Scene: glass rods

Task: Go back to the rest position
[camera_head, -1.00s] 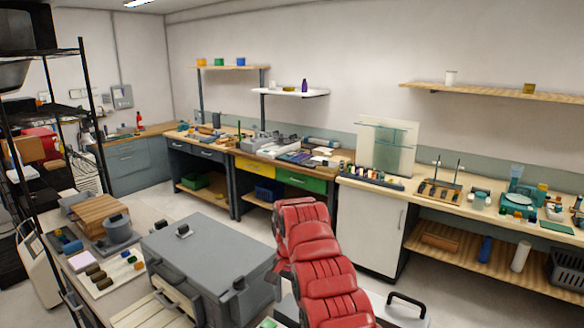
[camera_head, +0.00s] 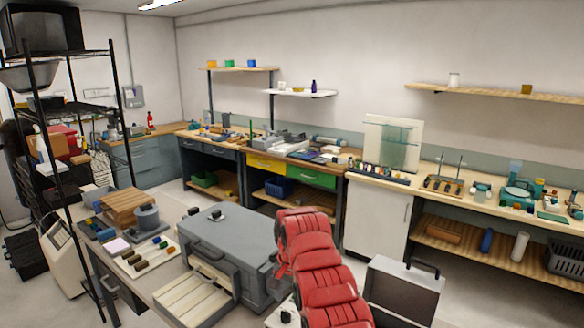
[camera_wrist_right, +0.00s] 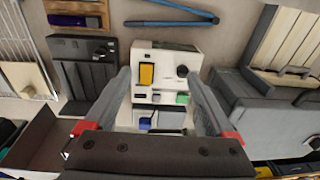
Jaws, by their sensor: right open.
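My right arm, with red padded links (camera_head: 310,255), rises from the bottom middle of the head view. Its gripper is mostly hidden behind the arm there, beside the grey box. In the right wrist view my right gripper (camera_wrist_right: 158,77) is open, with two grey fingers spread apart and nothing held between them. A white device (camera_wrist_right: 165,62) with a yellow panel and a black knob lies beyond the fingers. My left gripper is not in view.
A grey box (camera_head: 235,236) with a lowered ridged door stands on the near bench, close to my right arm. A silver case (camera_head: 402,292) is right of the arm. A wire shelf rack (camera_head: 113,130) stands at left. Open floor lies before the far benches.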

